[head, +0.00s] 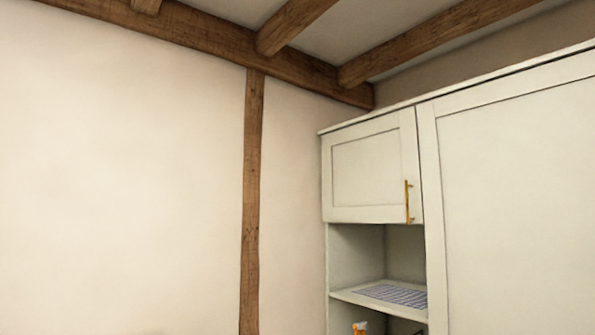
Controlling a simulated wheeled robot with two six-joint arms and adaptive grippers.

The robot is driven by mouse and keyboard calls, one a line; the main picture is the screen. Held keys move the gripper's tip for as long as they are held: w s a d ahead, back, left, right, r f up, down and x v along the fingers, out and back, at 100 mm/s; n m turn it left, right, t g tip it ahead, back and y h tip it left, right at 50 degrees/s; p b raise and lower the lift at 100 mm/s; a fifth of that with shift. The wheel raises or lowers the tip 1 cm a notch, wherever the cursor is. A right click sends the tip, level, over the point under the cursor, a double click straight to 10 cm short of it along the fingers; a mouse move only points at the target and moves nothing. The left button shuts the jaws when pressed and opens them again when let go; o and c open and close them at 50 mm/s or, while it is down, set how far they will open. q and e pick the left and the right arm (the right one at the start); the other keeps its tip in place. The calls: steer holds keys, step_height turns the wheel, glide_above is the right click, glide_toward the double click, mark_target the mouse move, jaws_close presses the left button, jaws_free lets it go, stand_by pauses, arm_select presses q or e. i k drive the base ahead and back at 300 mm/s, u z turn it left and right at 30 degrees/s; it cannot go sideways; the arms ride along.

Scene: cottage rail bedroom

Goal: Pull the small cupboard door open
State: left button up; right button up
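The small cupboard door (366,170) is a pale cream framed panel at the upper left of a built-in cabinet, on the right side of the head view. It looks shut, flush with the cabinet front. A slim vertical brass-coloured handle (408,202) sits near its lower right edge. Neither of my grippers shows in the head view, so nothing is seen touching the door or handle.
Below the door is an open niche with a shelf (350,297) bearing a blue-and-white patterned cloth (393,294). An orange-and-white item (360,328) shows partly beneath. A large pale panel (520,200) stands to the right. Plain wall (120,180) fills the left.

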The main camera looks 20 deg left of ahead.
mark_target(371, 169)
steer(key=u, duration=0.65)
steer(key=i, duration=1.75)
steer(key=z, duration=0.5)
